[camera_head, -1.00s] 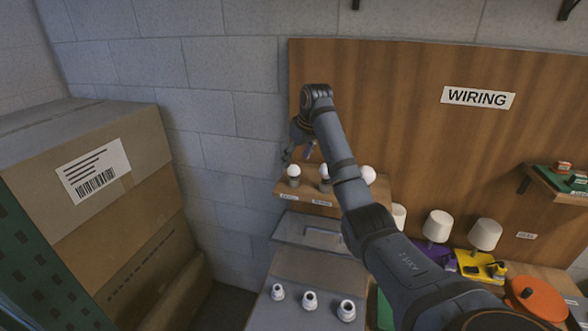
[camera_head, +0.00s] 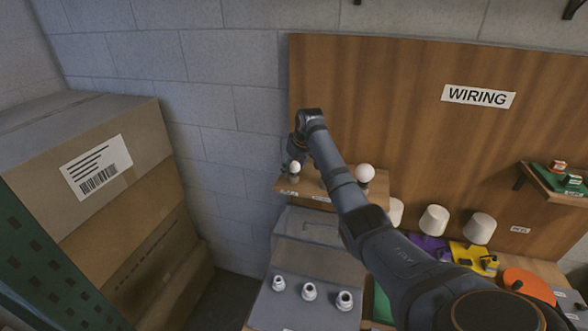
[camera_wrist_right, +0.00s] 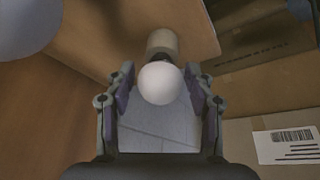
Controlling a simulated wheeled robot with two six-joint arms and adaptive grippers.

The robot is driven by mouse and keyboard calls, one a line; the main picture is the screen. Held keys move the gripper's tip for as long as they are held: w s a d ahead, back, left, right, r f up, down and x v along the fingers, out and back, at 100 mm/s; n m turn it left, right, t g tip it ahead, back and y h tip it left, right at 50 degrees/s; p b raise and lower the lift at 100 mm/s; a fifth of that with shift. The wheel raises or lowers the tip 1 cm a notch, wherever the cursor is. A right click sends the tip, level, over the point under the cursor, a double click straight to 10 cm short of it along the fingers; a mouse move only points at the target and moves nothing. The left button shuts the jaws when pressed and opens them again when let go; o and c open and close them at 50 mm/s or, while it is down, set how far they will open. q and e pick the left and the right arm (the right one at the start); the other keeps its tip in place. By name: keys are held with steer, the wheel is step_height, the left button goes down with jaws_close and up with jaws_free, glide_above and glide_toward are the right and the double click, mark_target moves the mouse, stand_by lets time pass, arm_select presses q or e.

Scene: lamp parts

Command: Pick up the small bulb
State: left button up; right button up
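The small bulb (camera_head: 294,167) has a white round globe on a tan base and stands at the left end of the wooden wall shelf. My right gripper (camera_head: 292,158) is at this bulb, partly covering it. In the right wrist view, the bulb's globe (camera_wrist_right: 160,84) lies between the two fingers of the right gripper (camera_wrist_right: 160,76). The fingers are spread, with a narrow gap seeming to remain on each side, and the base points away from the gripper. My left gripper is not in view.
A larger white bulb (camera_head: 365,172) stands further right on the wooden shelf (camera_head: 312,190). My right arm hides the shelf's middle. A white globe (camera_wrist_right: 28,25) is close by in the wrist view. Cardboard boxes (camera_head: 100,190) are stacked left; several lamp parts lie below.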

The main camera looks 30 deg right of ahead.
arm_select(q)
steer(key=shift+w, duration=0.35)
arm_select(e)
steer(key=c, duration=0.7)
steer(key=shift+r, duration=0.2)
